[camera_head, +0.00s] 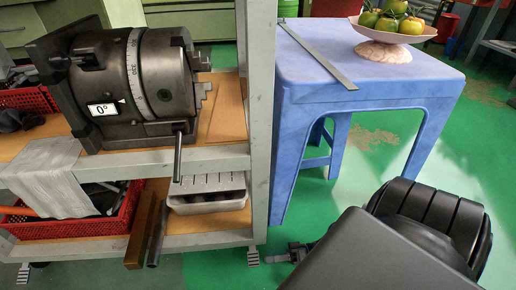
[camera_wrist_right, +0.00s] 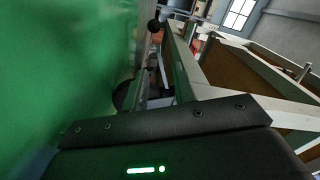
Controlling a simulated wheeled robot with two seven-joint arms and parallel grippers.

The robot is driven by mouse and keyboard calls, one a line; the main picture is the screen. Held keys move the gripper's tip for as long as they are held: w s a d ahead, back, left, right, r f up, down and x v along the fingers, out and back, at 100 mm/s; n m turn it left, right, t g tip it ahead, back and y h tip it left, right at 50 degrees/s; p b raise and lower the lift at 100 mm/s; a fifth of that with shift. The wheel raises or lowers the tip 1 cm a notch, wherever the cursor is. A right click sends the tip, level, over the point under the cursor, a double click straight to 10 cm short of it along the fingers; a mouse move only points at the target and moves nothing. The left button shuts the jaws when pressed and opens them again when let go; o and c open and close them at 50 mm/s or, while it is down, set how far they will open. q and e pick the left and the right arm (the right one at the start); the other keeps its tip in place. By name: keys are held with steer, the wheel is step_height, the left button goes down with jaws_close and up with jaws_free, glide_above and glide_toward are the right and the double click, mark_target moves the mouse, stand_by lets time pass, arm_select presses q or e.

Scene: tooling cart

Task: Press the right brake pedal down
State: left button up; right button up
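The tooling cart (camera_head: 262,150) stands at the left and middle of the head view. Its right brake pedal (camera_head: 253,256) is a small grey ribbed plate at the foot of the right front post, just above the green floor. A similar left pedal (camera_head: 24,273) shows at the cart's lower left. My right gripper (camera_head: 294,252) is low, a little right of the right pedal and apparently apart from it. My own forearm partly hides it, and its finger opening is too small to judge. In the right wrist view the pedal cannot be made out clearly. My left gripper is out of view.
A blue plastic stool (camera_head: 370,75) with a fruit bowl (camera_head: 398,38) stands right of the cart. A dividing head (camera_head: 130,85) sits on the cart's upper shelf. A brown bar (camera_head: 141,230) and a metal pipe lean out from the lower shelf. Green floor between cart and stool is open.

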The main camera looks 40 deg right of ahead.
steer(key=shift+v, duration=1.2)
